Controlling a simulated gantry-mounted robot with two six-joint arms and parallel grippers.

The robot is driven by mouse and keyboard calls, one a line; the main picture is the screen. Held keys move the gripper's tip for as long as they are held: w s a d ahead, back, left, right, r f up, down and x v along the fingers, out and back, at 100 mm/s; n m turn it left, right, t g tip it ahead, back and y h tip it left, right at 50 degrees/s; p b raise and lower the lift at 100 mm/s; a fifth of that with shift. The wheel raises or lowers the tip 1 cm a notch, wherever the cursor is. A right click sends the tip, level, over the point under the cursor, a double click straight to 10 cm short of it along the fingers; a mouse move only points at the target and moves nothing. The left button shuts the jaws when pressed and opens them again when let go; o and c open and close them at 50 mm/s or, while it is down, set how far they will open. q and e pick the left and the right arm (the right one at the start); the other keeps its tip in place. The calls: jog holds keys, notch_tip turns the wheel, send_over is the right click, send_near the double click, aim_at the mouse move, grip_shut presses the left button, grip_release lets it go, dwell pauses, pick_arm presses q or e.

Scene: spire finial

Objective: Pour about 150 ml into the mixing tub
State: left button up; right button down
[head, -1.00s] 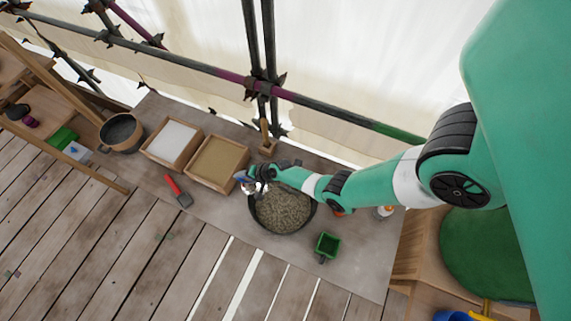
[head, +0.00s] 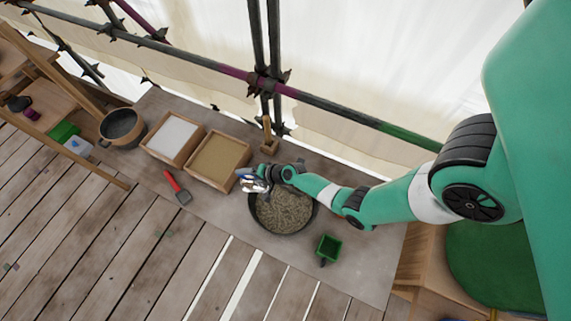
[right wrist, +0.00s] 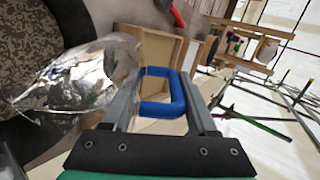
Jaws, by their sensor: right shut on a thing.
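The mixing tub (head: 284,234) is a dark round tub on the grey board, holding a coarse grey-brown mix. In the right wrist view its mix (right wrist: 35,40) fills the upper left. A shiny, silvery or clear jug (head: 256,186) with a blue handle is at the tub's upper left edge. My right gripper (head: 264,175) is shut on the blue handle (right wrist: 160,108). The jug's body (right wrist: 75,80) reaches left over the tub in the wrist view and looks tilted. I cannot tell whether liquid is in it or leaving it. My left gripper is not in view.
Two wooden boxes, one with white powder (head: 172,137) and one with tan sand (head: 217,160), stand left of the tub. A bucket (head: 121,127), a red-handled tool (head: 177,188) and a green scoop (head: 328,248) are nearby. Scaffold poles (head: 268,75) run behind.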

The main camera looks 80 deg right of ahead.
jog(key=shift+s+r+b, duration=0.1)
jog(key=shift+b, duration=0.25)
jog(key=shift+r, duration=0.15)
jog(key=shift+t, duration=0.3)
jog(key=shift+s+a+r+t+b, duration=0.1)
jog(key=shift+s+r+t+b, duration=0.4)
jog(key=shift+b, duration=0.75)
